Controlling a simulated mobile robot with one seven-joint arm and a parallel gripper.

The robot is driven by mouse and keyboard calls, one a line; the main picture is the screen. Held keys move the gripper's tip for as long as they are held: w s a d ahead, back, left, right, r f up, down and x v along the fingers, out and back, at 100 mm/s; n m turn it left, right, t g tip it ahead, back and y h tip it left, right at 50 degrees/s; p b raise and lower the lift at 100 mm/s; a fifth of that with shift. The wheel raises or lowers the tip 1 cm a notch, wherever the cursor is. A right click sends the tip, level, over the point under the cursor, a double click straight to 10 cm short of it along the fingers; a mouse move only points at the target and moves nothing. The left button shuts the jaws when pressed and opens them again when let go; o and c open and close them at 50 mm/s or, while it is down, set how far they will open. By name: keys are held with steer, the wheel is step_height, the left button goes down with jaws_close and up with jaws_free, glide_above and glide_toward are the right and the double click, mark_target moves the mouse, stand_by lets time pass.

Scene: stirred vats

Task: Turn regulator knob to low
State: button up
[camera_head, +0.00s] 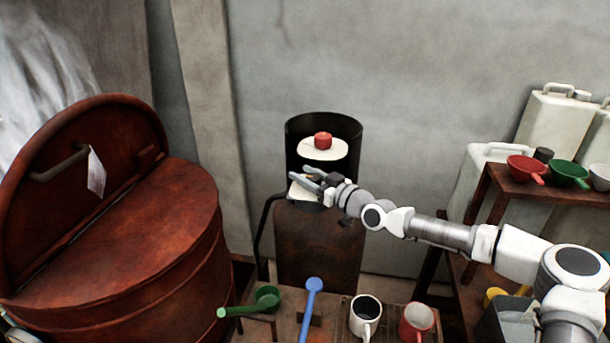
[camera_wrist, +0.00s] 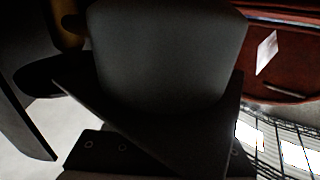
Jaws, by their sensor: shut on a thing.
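A dark gas cylinder (camera_head: 320,250) with a black open collar (camera_head: 300,131) stands against the wall. A red knob (camera_head: 322,140) sits on a white disc (camera_head: 340,153) inside the collar. Below it, a pale plate (camera_head: 298,190) shows at the front, partly hidden by my gripper (camera_head: 308,178). My gripper reaches in from the right and is shut on a small part there, seemingly the regulator knob, which its fingers mostly hide. The knob's setting cannot be read. In the wrist view a large dark rounded shape (camera_wrist: 165,60) fills the middle; the knob cannot be made out there.
A large rust-red vat (camera_head: 130,240) with a raised lid stands at left. A low table in front holds a green ladle (camera_head: 266,298), a blue ladle (camera_head: 313,286) and mugs (camera_head: 366,314). A shelf with bowls (camera_head: 526,168) and white canisters (camera_head: 550,115) stands at right.

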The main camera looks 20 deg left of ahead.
mark_target(319, 176)
jaws_close()
